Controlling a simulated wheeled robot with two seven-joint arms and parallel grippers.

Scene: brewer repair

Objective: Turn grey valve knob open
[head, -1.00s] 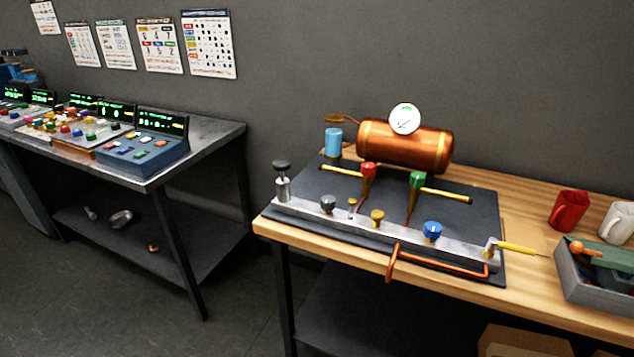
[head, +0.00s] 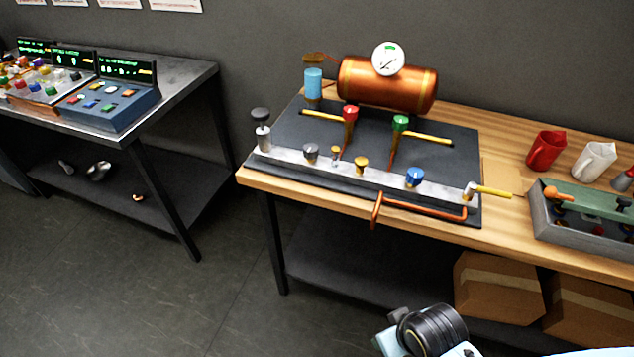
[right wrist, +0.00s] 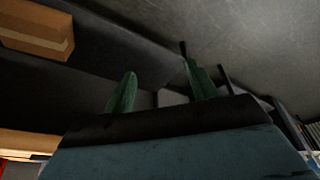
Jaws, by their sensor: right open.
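The grey valve knob (head: 311,151) stands on the left part of the silver manifold bar (head: 350,176), between a taller dark-topped plunger and a small brass fitting. Nothing touches it. The bar lies along the front of a dark mat on the wooden bench. My right gripper (right wrist: 160,92) shows in the right wrist view with two green fingers apart and nothing between them. It is away from the knob, facing the area below the bench. Part of my arm shows at the bottom of the head view. My left gripper is not in view.
A blue knob (head: 414,177), red valve (head: 350,115) and green valve (head: 400,123) stand near the grey knob. A copper tank (head: 388,84) with a gauge is behind. A copper pipe (head: 420,207) juts from the front edge. Cardboard boxes (head: 497,287) sit on the lower shelf.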

